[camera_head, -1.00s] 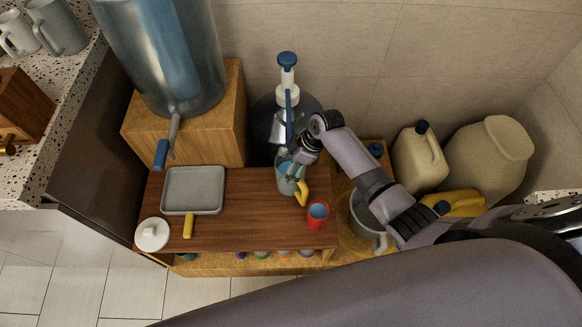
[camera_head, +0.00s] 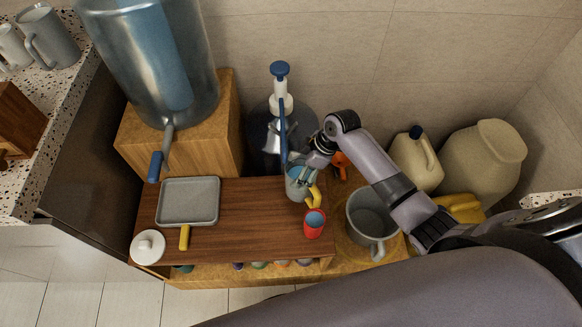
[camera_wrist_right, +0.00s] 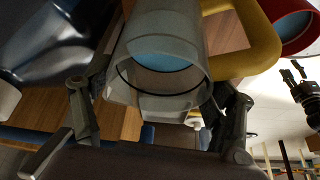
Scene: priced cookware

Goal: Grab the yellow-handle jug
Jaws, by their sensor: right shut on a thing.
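The jug (camera_head: 296,188) is grey with a yellow handle (camera_head: 314,197) and a blue inside. It is at the right end of the brown wooden board, and I cannot tell whether its base touches the board. My right gripper (camera_head: 305,174) reaches it from behind and is shut on its rim and wall. In the right wrist view the jug (camera_wrist_right: 165,85) sits between the two fingers, with the yellow handle (camera_wrist_right: 245,50) beside it, outside the grip. A dark gripper-like shape (camera_wrist_right: 300,88) at that view's right edge looks like my left gripper; its jaws are unclear.
A red cup (camera_head: 314,224) stands close by the yellow handle. A grey tray (camera_head: 188,202) and white lid (camera_head: 147,247) lie left on the board (camera_head: 245,215). A large grey pot (camera_head: 370,215) stands right, a pump bottle (camera_head: 280,130) behind, a metal dispenser (camera_head: 150,60) back left.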

